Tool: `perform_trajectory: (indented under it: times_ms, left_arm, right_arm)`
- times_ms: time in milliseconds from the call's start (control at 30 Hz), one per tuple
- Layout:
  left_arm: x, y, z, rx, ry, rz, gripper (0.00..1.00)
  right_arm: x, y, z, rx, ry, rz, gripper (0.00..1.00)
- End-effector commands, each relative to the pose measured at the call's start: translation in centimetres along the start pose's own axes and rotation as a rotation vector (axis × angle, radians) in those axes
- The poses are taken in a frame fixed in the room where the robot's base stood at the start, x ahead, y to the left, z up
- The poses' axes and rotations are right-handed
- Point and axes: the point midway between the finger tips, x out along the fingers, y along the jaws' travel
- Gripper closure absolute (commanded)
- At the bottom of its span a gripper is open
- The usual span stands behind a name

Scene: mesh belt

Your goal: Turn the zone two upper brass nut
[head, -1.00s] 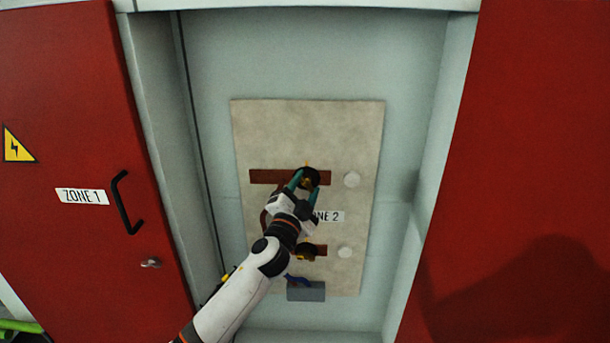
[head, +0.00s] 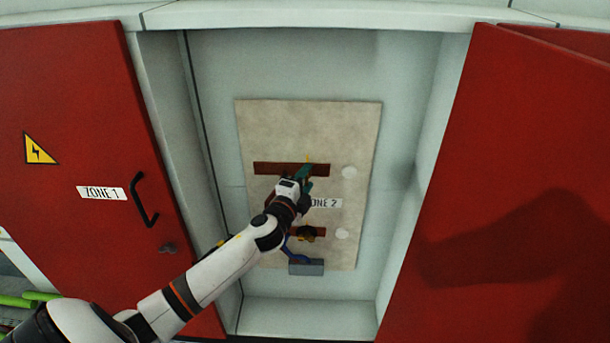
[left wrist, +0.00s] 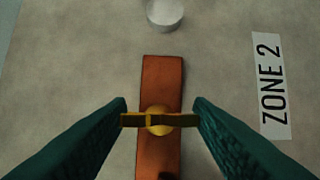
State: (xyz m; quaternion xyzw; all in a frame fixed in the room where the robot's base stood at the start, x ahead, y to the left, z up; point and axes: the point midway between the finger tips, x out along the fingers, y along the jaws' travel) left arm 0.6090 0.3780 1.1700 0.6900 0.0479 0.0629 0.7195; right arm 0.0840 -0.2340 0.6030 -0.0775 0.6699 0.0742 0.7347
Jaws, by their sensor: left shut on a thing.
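The upper brass nut (left wrist: 158,121) sits on the upper copper bar (head: 268,169) of the zone two panel. In the left wrist view the nut's two wings reach out to the teal fingers, one on each side. My left gripper (head: 307,172) is shut on this nut and largely hides it in the head view. The copper bar also shows in the left wrist view (left wrist: 160,75). The lower brass nut (head: 306,234) is on a lower, shorter bar. The right gripper is not in view.
The beige panel (head: 265,125) is set in a pale cabinet recess between red doors. White round knobs (head: 349,172) stand right of the bars. The ZONE 2 label (head: 326,203) is between the bars. A grey block (head: 306,267) with a blue cable sits below.

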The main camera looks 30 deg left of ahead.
Motion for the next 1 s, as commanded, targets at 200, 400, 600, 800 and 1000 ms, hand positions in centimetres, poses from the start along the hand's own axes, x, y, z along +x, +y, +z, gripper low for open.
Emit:
perform_trajectory:
  times_ms: [200, 400, 600, 800, 1000]
  left_arm:
    - [0.0, -0.1, 0.0, 0.011, 0.0, -0.006, 0.76]
    - [0.0, -0.1, 0.0, 0.011, 0.0, -0.006, 0.76]
    - [0.0, -0.1, 0.0, 0.01, 0.0, -0.006, 0.31]
    - [0.0, -0.1, 0.0, 0.01, 0.0, -0.005, 0.31]
    - [-1.0, -0.3, 0.0, 0.01, 0.0, -0.005, 0.31]
  right_arm:
    - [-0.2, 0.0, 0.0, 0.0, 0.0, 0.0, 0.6]
    - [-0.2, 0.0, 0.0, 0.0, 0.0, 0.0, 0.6]
    - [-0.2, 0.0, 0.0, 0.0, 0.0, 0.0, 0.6]
    - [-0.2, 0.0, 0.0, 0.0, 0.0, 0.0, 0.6]
    - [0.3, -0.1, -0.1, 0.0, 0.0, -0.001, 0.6]
